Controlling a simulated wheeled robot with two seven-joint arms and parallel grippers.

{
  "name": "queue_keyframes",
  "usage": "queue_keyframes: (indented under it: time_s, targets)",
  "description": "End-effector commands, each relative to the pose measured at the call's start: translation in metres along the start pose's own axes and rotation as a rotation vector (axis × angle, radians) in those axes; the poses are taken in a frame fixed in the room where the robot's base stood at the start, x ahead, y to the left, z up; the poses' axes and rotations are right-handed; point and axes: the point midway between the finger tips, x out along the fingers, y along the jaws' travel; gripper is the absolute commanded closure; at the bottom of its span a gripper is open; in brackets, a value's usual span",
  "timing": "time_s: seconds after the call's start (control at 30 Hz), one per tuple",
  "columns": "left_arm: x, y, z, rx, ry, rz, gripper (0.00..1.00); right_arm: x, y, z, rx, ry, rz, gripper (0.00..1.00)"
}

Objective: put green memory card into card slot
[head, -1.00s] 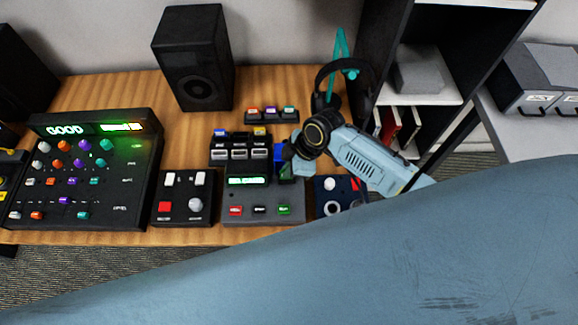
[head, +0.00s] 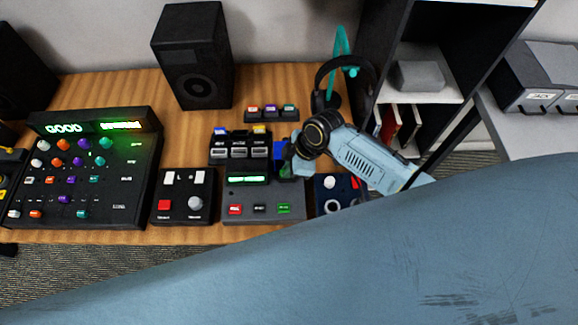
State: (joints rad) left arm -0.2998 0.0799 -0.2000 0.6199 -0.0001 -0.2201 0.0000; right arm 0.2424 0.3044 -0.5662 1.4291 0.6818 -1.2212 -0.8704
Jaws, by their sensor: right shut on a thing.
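My right gripper (head: 286,163) comes in from the right, low over the right side of the dark card device (head: 262,190). It is shut on a small dark green thing, which looks like the green memory card (head: 285,172); the fingers and wrist hide much of it. The device has a lit green display (head: 247,179) and a row of red, black and green labelled parts in front. Whether the card touches a slot cannot be made out. My left gripper is not in view.
A reader block (head: 239,150) with several ports stands behind the device. A small rack with coloured cards (head: 271,114) is further back. A switch box (head: 183,196) and a mixer panel (head: 85,170) stand left, a headphone stand (head: 341,65) behind my wrist. Bare wood lies behind the switch box.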

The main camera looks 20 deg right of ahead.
Motion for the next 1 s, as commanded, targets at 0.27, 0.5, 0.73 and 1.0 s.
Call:
queue_keyframes:
  time_s: [0.27,0.5,0.73,1.0]
  targets:
    - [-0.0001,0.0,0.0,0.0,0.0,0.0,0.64,-0.0002,0.0001,0.0,0.0,0.0,0.0,0.75]
    - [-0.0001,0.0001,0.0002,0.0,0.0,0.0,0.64,-0.0007,0.0015,0.0,0.0,0.0,0.004,0.67]
    - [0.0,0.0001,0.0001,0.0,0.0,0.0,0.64,-0.0013,0.0028,-0.0001,0.0,0.001,0.007,0.71]
    - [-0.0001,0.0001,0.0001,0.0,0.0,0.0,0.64,-0.0022,0.0044,-0.0003,0.0,0.002,0.011,0.63]
